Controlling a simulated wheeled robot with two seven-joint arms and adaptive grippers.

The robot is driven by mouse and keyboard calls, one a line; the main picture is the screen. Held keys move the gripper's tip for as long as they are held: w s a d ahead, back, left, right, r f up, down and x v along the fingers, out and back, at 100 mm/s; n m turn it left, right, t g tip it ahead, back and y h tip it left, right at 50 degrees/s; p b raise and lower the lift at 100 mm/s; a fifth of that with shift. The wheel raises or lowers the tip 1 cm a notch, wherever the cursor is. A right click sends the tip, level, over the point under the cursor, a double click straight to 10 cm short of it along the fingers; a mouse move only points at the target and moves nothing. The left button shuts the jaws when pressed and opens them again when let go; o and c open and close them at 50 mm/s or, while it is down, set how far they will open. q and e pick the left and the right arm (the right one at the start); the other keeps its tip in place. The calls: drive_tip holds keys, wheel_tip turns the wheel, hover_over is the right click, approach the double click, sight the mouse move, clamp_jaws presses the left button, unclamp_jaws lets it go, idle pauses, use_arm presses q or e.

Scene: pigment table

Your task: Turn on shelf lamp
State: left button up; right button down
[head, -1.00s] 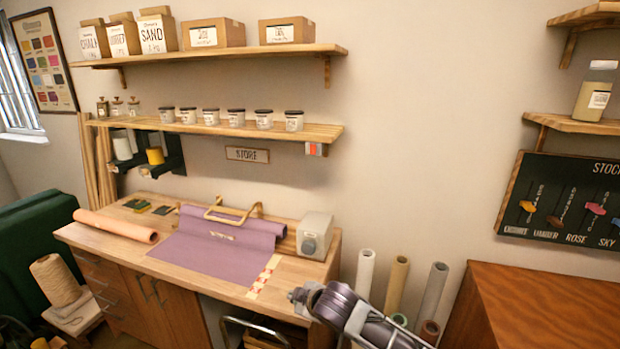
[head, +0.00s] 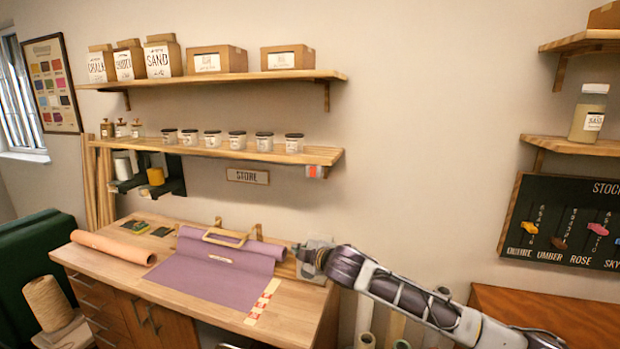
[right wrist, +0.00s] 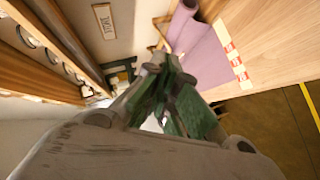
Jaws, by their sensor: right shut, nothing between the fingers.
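A small white-and-red block (head: 315,171), perhaps the lamp's switch, hangs under the right end of the lower shelf (head: 320,154). No lit lamp can be made out. My right gripper (head: 303,252) is in front of the desk's right end, below and apart from that block. It covers most of the grey box there. In the right wrist view its green-tinted fingers (right wrist: 163,82) are shut with nothing between them. My left gripper is not in view.
Several lidded jars (head: 238,140) stand on the lower shelf. A purple cloth (head: 215,270) and an orange roll (head: 112,247) lie on the desk (head: 190,308). A "STORE" sign (head: 247,176) is on the wall.

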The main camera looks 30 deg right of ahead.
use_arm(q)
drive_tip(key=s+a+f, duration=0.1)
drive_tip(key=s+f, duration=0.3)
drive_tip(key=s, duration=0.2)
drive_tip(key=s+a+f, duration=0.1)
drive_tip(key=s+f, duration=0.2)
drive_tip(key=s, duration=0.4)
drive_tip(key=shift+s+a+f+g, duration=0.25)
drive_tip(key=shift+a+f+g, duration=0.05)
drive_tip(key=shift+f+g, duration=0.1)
use_arm(e)
drive_tip(key=w+d+r+n+t, duration=0.1)
drive_tip(key=d+r, duration=0.3)
drive_tip(key=r, duration=0.5)
drive_tip(key=w+d+r+n+t, duration=0.2)
drive_tip(key=d+r, duration=0.3)
drive_tip(key=r, duration=0.3)
drive_tip(key=shift+w+r+h, duration=0.3)
drive_tip(key=shift+w+r, duration=0.05)
drive_tip(key=shift+w, duration=0.05)
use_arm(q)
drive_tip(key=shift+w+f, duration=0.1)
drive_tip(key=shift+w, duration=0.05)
